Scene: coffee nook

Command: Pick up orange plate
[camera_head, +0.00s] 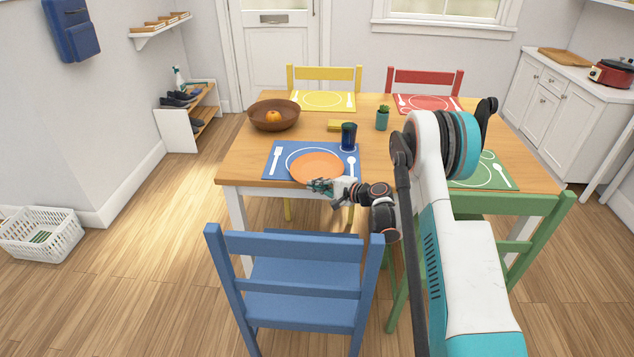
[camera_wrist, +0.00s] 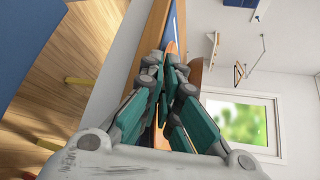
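The orange plate (camera_head: 316,166) is on or just above the blue placemat (camera_head: 276,172), at the near left edge of the table. I cannot tell whether it touches the mat. My gripper (camera_head: 322,185) is at its near rim, beside the table edge. In the wrist view my teal-padded fingers (camera_wrist: 172,80) are drawn close together, tips nearly meeting. A sliver of orange plate (camera_wrist: 171,47) shows at the fingertips, so they seem shut on its rim. The fingers hide most of the contact.
A dark blue cup (camera_head: 349,136) stands just behind the plate. A brown bowl (camera_head: 274,115) with an orange fruit is at the left, and a small potted plant (camera_head: 382,118) is near the middle. A blue chair (camera_head: 303,275) stands in front, and a green chair (camera_head: 515,205) at the right.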

